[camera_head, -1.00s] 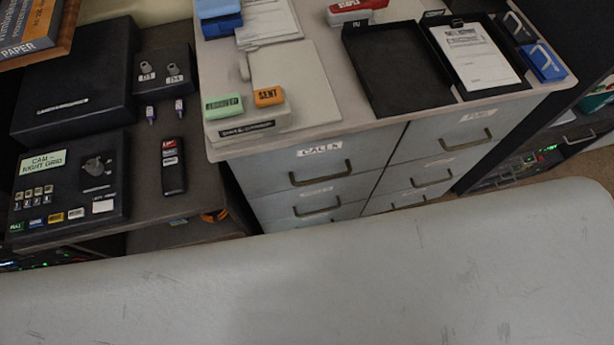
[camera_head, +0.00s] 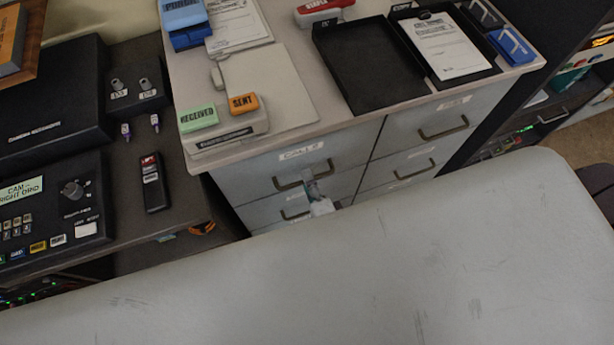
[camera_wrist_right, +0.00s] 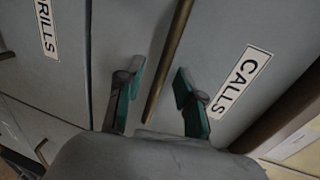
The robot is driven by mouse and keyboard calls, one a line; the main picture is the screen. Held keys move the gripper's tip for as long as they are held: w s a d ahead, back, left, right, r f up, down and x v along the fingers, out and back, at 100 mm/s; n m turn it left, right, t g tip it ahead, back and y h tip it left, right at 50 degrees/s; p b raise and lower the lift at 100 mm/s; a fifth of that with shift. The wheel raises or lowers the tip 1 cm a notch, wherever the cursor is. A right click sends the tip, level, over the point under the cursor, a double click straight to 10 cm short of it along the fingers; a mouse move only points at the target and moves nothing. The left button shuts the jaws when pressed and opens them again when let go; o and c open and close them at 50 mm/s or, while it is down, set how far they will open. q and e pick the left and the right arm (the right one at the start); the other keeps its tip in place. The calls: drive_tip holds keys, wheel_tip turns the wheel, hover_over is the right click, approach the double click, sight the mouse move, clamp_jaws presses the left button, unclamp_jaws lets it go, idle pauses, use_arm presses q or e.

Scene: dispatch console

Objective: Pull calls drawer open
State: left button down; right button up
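The calls drawer (camera_head: 345,150) is the grey top-left drawer of the cabinet, under the worktop, and looks shut. Its bar handle (camera_head: 287,184) is partly covered by my right gripper (camera_head: 314,186), which reaches up from below. In the right wrist view the CALLS label shows on the drawer face (camera_wrist_right: 225,35). There the handle bar (camera_wrist_right: 168,62) runs between the two green-padded fingers of my right gripper (camera_wrist_right: 160,95). The fingers are apart, with a gap on each side of the bar. My left gripper is not in view.
A lower drawer handle (camera_head: 296,214) sits just beneath. The fund-side top drawer handle (camera_head: 443,128) is to the right. The worktop holds a black tray (camera_head: 368,65), a clipboard (camera_head: 450,45) and stamps. A large grey surface fills the foreground. A desk with a control panel stands left.

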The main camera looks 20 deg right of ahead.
drive_tip(key=shift+w+f, duration=0.1)
drive_tip(key=shift+w, duration=0.55)
clamp_jaws()
